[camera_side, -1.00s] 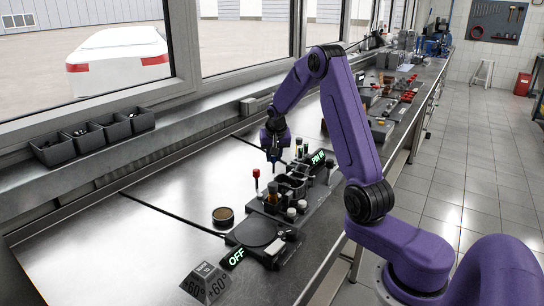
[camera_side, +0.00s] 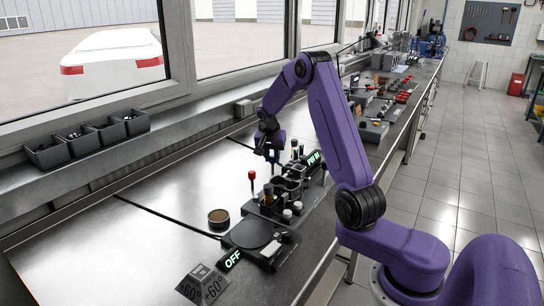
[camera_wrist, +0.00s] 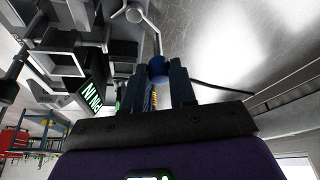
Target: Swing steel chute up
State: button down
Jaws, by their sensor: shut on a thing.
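My gripper (camera_wrist: 165,88) has its fingers closed on a blue ball-shaped knob (camera_wrist: 157,67) at the end of a bent steel rod (camera_wrist: 152,32). The rod runs to a small round pivot-like end (camera_wrist: 133,13). In the side view my gripper (camera_side: 272,155) is above the back edge of the dark fixture (camera_side: 262,208). Grey steel channel shapes (camera_wrist: 60,62) stand left of the knob in the wrist view. I cannot tell which of them is the chute, nor its tilt. A green-lit sign (camera_side: 314,158) beside the fixture appears to read PIN IN.
A red-topped pin (camera_side: 252,176) stands beside the fixture. A sign reading OFF (camera_side: 232,260) and a round brown-topped tin (camera_side: 218,218) are nearer. Dark bins (camera_side: 88,138) line the window ledge.

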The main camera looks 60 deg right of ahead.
jog(key=c, duration=0.9)
grip_release()
jog(key=v, duration=1.7)
jog(key=shift+r, duration=0.2)
